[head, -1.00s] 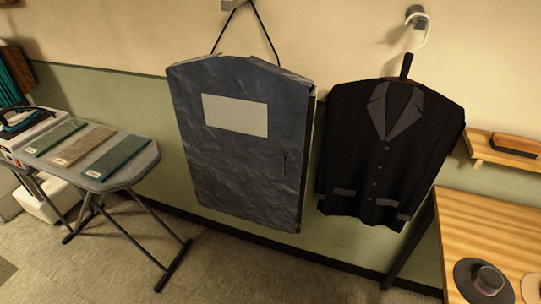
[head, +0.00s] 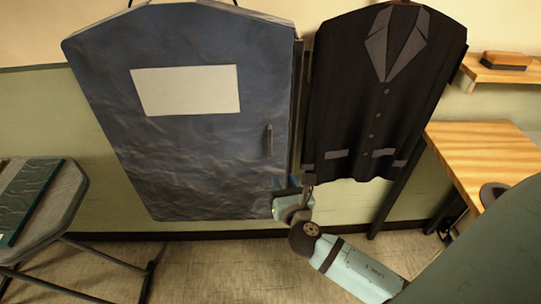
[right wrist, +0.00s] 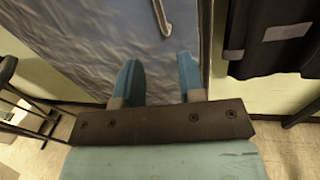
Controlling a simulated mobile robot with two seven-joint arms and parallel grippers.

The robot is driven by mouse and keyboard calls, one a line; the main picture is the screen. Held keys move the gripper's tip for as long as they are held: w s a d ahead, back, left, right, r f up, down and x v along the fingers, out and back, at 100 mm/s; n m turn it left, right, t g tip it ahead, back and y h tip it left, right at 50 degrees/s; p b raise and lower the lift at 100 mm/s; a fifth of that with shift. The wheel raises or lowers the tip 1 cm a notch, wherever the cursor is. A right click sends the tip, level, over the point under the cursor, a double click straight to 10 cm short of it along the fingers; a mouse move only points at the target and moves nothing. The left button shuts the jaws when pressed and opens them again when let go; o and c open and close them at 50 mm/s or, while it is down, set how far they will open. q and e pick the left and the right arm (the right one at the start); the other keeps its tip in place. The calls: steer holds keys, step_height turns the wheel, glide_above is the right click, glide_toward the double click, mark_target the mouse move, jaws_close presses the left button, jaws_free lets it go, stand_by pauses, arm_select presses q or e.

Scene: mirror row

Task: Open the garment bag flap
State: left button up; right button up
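The blue-grey garment bag (head: 190,145) hangs on the wall with its front flap flat and closed. A white label (head: 186,91) is on its upper front. A small upright handle (head: 268,141) sits near the flap's right edge; its lower end shows at the top of the right wrist view (right wrist: 161,16). My right gripper (right wrist: 160,75) has two blue fingers spread apart with nothing between them, in front of the bag's lower right part and below the handle. In the head view it is small near the bag's lower right corner (head: 285,200). My left gripper is not in view.
A black jacket (head: 385,110) hangs just right of the bag. A wooden table (head: 480,150) and a shelf with a brush (head: 505,61) are further right. An ironing board (head: 60,205) stands at the lower left. The floor below the bag is clear.

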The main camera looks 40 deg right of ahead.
mark_target(270, 146)
steer(key=shift+n, duration=0.4)
steer(key=x, duration=0.9)
steer(key=r+x, duration=0.1)
steer(key=x, duration=0.4)
steer(key=shift+w+p, duration=0.2)
steer(key=shift+p, duration=0.1)
jaws_close()
